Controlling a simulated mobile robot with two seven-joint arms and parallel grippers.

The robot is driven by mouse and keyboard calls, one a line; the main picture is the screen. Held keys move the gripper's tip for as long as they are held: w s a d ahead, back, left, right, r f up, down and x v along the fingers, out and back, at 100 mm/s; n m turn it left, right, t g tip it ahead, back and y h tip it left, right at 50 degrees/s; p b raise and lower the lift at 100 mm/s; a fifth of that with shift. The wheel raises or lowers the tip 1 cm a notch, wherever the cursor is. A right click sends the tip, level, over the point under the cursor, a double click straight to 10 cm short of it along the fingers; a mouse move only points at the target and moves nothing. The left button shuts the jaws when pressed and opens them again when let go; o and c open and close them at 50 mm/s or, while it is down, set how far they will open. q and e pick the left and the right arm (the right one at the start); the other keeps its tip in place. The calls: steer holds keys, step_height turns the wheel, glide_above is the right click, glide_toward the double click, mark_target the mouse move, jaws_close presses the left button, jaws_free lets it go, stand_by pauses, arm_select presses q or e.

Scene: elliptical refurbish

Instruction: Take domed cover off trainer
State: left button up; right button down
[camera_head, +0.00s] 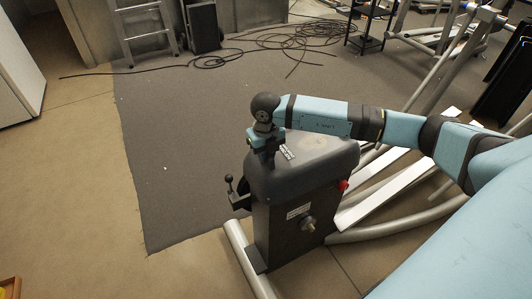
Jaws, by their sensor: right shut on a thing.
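The elliptical trainer's dark grey housing (291,232) stands upright in the middle of the head view. Its rounded domed cover (312,168) sits on top of the housing. My right arm reaches in from the right, and my right gripper (266,158) points down at the cover's far left part. It is shut on the domed cover, though the fingertips and the exact grip point are partly hidden. Whether the cover is lifted off the housing at all is hard to tell. My left gripper is not in view.
A small lever with a black knob (230,182) sticks out left of the housing. A red knob (343,185) is at its right. Grey tubes and light rails (385,195) lie right. Black cables (270,42) lie on the carpet behind.

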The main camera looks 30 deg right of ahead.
steer(key=shift+r+p, duration=1.35)
steer(key=shift+r, duration=0.85)
steer(key=shift+r+p, duration=1)
steer(key=shift+r, duration=0.75)
